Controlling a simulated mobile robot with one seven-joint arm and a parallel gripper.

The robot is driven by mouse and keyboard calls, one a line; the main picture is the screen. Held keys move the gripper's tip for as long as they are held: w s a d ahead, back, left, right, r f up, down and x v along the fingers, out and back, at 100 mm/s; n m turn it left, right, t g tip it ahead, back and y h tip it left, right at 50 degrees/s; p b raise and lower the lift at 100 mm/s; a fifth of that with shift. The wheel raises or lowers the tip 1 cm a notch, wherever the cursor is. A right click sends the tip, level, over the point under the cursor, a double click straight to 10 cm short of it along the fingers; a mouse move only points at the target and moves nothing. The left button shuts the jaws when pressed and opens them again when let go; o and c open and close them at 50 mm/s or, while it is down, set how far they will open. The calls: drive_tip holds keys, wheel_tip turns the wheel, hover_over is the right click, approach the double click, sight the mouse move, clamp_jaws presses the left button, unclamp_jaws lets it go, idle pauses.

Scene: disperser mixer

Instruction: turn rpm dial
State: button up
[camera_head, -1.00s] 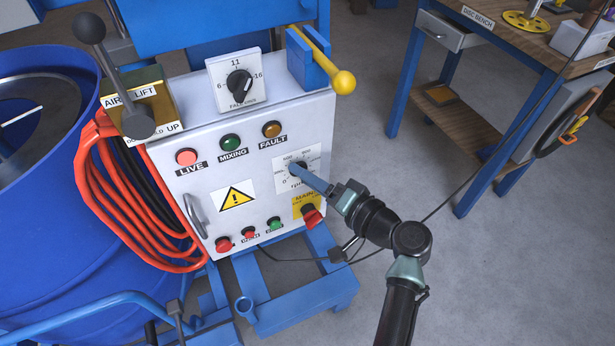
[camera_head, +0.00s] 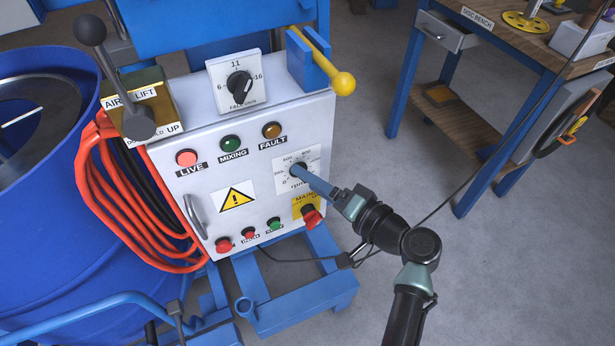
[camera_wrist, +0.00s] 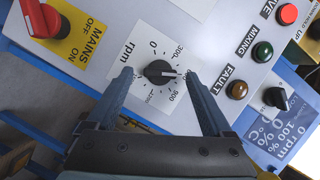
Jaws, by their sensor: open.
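The rpm dial (camera_wrist: 160,72) is a black knob on a white square scale plate on the front of the grey control panel. In the wrist view its white pointer lies toward the right, near the scale marks past 300. My gripper (camera_wrist: 168,75) is open, with one blue-grey finger on each side of the knob and a gap to each. In the head view my gripper (camera_head: 299,172) reaches the rpm plate (camera_head: 283,181) from the lower right and partly hides the knob.
The red mains switch (camera_head: 312,216) sits just below the dial. LIVE, MIXING and FAULT lamps (camera_head: 272,130) are above left. Push buttons (camera_head: 249,233) line the lower panel.

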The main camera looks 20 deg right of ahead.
drive_tip(key=p+v, duration=0.1)
drive_tip(key=v, duration=1)
drive_tip(key=shift+s, duration=0.2)
